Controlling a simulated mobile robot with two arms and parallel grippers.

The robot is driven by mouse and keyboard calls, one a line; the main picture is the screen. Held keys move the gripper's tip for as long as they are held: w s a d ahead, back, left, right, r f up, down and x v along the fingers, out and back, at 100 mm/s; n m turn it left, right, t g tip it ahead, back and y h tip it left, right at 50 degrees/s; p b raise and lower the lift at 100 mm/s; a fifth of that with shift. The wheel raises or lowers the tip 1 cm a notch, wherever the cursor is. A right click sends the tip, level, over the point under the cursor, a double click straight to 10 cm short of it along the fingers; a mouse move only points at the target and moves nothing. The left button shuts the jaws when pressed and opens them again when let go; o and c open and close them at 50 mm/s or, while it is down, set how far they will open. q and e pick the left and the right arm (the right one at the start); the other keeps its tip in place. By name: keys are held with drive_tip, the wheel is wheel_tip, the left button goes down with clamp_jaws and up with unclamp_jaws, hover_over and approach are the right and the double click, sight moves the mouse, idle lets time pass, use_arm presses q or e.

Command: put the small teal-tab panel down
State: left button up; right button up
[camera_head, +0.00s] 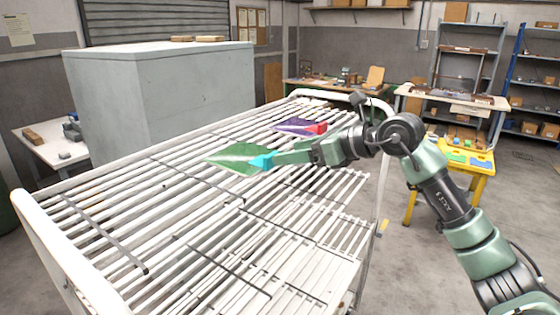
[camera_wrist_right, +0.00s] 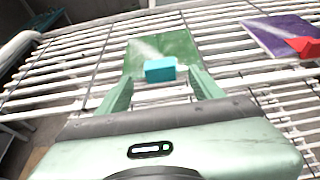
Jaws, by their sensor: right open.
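The small green panel (camera_head: 236,158) with a teal tab (camera_head: 262,162) appears to lie on the white slatted rack (camera_head: 120,196). In the right wrist view the green panel (camera_wrist_right: 162,47) is straight ahead, with its teal tab (camera_wrist_right: 160,69) facing me. My right gripper (camera_head: 274,160) reaches in from the right at the tab. In the wrist view the right gripper's fingers (camera_wrist_right: 161,80) are spread, with the tab between or just beyond their tips and a gap visible on each side. My left gripper is out of view.
A purple panel (camera_head: 294,125) with a red tab (camera_head: 317,128) lies farther back on the rack, right of the green one. A large grey cabinet (camera_head: 165,95) stands behind the rack. A yellow table (camera_head: 457,167) stands at right. The near slats are bare.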

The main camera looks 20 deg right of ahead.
drive_tip(key=b+v, duration=0.1)
drive_tip(key=v, duration=0.5)
drive_tip(key=shift+s+d+r+b, duration=0.2)
drive_tip(key=shift+s+b, duration=0.1)
